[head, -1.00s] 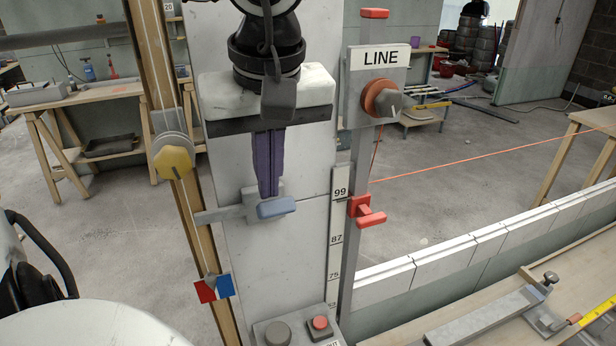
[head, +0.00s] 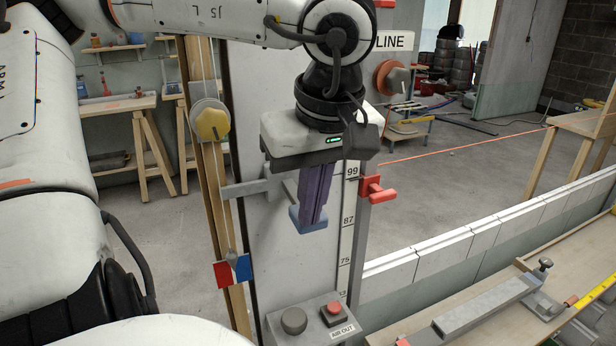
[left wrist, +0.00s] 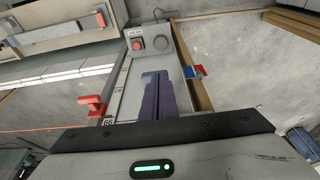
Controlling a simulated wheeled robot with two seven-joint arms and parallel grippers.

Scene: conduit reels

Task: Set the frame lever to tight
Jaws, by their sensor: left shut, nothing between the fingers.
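A lever with a blue handle (head: 308,220) sticks out from a grey bar (head: 245,188) across the white panel (head: 290,270). I take this as the frame lever; no tight mark can be read. My left gripper (head: 312,230) is shut and empty, its purple fingers pointing down in front of the blue handle and partly hiding it. I cannot tell whether they touch. In the left wrist view the shut fingers (left wrist: 160,98) reach over the panel, with a bit of blue handle (left wrist: 147,78) beside them. My right gripper is not in view.
A red clamp (head: 376,190) sits on the scale post right of the gripper. A yellow knob (head: 211,124) and a red-blue flag (head: 234,271) are on the wooden post at left. A button box (head: 318,322) stands below. A red knob (head: 388,78) is by the LINE sign.

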